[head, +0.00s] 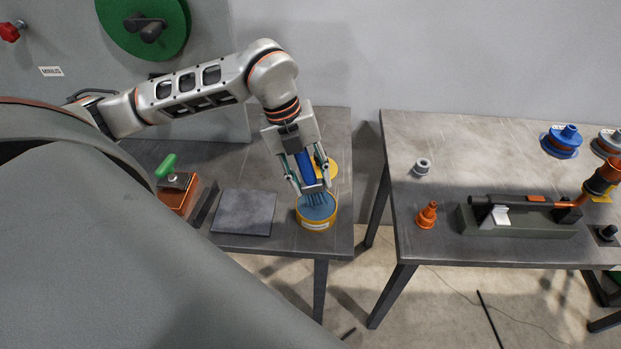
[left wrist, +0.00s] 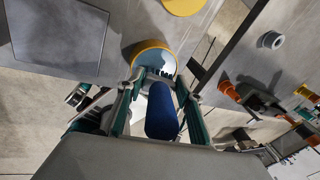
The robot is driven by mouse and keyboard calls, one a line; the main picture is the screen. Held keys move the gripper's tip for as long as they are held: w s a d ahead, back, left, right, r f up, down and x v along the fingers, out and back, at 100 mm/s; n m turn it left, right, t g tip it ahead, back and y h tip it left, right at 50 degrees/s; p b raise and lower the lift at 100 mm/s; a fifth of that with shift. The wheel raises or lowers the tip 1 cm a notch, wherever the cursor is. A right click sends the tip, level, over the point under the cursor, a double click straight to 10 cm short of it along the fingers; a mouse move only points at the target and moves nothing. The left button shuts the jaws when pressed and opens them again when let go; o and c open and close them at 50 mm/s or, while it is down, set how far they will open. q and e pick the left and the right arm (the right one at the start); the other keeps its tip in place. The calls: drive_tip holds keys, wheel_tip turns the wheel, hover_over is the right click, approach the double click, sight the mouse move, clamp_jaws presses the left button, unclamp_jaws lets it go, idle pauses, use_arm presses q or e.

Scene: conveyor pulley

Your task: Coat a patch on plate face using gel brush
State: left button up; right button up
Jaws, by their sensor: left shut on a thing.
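My left gripper (head: 308,185) is shut on the blue handle of the gel brush (head: 306,163), bristles down. The bristles are at the mouth of a yellow-rimmed tub (head: 317,225) with blue-grey gel in it; I cannot tell how deep they reach. The brush (left wrist: 162,112) and the tub (left wrist: 153,48) also show in the left wrist view. A flat dark grey plate (head: 244,212) lies on the left table, just left of the tub; it also shows in the left wrist view (left wrist: 60,32). I see no gel on its face. My right gripper is not in view.
A yellow lid (head: 332,168) lies behind the tub. An orange block with a green handle (head: 176,190) stands left of the plate. A gap separates the left table from the right table (head: 440,165), which holds an orange cone-shaped part (head: 427,215), a grey ring (head: 422,166) and a roller fixture (head: 520,218).

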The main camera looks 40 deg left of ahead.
sight(311, 165)
use_arm(q)
drive_tip(key=shift+r+p, duration=0.85)
drive_tip(key=shift+r, duration=0.65)
drive_tip(key=shift+r+p, duration=1.15)
drive_tip(key=shift+r, duration=0.55)
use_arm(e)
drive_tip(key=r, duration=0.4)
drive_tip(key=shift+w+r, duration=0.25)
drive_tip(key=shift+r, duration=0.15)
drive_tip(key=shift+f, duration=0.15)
